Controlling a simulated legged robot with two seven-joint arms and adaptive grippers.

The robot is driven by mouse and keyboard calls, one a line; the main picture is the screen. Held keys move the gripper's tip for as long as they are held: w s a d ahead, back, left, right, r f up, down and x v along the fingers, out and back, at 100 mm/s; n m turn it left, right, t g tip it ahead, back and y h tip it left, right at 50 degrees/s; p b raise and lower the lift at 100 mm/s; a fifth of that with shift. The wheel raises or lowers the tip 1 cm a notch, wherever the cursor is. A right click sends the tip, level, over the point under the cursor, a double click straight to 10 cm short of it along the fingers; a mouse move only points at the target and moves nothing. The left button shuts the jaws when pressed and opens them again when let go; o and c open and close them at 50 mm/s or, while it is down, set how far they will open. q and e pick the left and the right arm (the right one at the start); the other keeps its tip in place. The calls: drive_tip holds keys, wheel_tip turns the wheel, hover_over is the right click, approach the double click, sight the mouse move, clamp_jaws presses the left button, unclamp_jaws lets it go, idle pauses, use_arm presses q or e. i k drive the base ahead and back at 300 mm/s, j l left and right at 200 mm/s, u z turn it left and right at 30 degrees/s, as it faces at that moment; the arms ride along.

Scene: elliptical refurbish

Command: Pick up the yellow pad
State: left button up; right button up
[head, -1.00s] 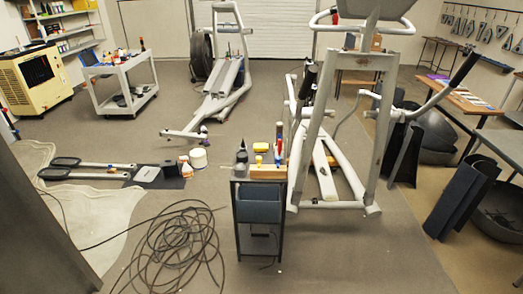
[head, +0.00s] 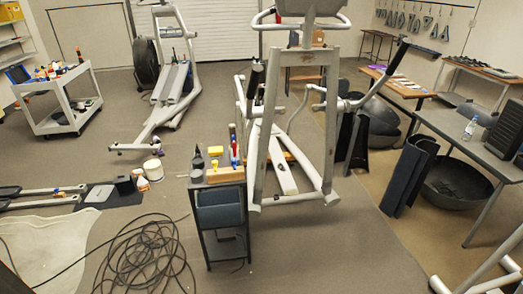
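A small yellow pad (head: 215,150) lies on top of a narrow dark stand (head: 220,209) near the middle of the head view. Next to it on the stand are a dark bottle (head: 197,162), a wooden block (head: 226,174) and upright red, white and blue items (head: 234,146). Neither of my grippers shows in the view.
An elliptical frame (head: 265,130) stands just right of the stand. A coiled black cable (head: 145,255) lies on the floor at front left. Tables (head: 475,150) and dark shells (head: 455,180) are on the right. Open floor lies right of the stand in front.

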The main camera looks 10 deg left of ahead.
sight(216, 151)
drive_tip(key=i+j+z, duration=0.15)
drive_tip(key=j+z, duration=0.25)
drive_tip(key=i+j+z, duration=0.1)
drive_tip(key=j+z, duration=0.7)
drive_tip(key=j, duration=0.15)
drive_tip(key=j+z, duration=0.4)
drive_tip(key=k+j, duration=0.05)
drive_tip(key=j, duration=0.05)
